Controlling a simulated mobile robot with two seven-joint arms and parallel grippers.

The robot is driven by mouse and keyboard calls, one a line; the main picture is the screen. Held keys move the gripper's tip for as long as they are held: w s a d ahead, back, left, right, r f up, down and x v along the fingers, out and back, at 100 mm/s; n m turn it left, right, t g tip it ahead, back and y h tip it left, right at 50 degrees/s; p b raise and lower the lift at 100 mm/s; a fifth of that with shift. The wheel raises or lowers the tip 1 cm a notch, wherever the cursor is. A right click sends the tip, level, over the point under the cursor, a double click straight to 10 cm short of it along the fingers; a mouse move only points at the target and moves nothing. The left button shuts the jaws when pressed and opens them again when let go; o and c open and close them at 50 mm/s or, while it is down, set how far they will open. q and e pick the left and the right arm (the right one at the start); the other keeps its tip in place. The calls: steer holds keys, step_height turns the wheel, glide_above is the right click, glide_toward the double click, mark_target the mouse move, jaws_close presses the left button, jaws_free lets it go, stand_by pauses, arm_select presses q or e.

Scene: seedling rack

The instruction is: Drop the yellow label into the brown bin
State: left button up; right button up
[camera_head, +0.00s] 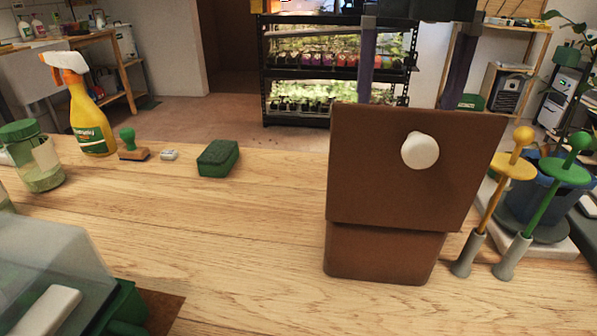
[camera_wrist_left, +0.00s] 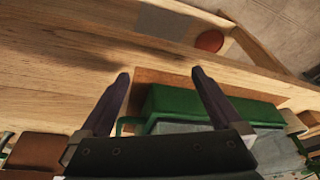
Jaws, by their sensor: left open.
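The brown bin (camera_head: 385,257) stands upright on the table at centre right in the head view. Its brown lid (camera_head: 370,170), with a white knob (camera_head: 419,150), is raised and faces me. A gripper, which appears to be my right one (camera_head: 405,98), reaches down from the top behind the lid. Its two dark fingers stand wide apart; their tips are hidden by the lid. My left gripper (camera_wrist_left: 160,75) is open and empty in the left wrist view, near a green tray (camera_wrist_left: 185,102) with a clear cover. I cannot see the yellow label in either view.
A covered green tray (camera_head: 125,305) stands at the lower left. A yellow spray bottle (camera_head: 88,120), jar (camera_head: 42,165), stamp (camera_head: 130,150) and green sponge (camera_head: 218,158) line the left and back. Yellow (camera_head: 495,195) and green (camera_head: 545,200) tools stand right of the bin. The middle table is clear.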

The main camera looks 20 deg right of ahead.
arm_select(q)
steer(key=shift+a+r+p, duration=0.1)
steer(key=shift+r+p, duration=0.65)
arm_select(e)
step_height(320, 180, up, 9)
steer(key=shift+r, duration=0.2)
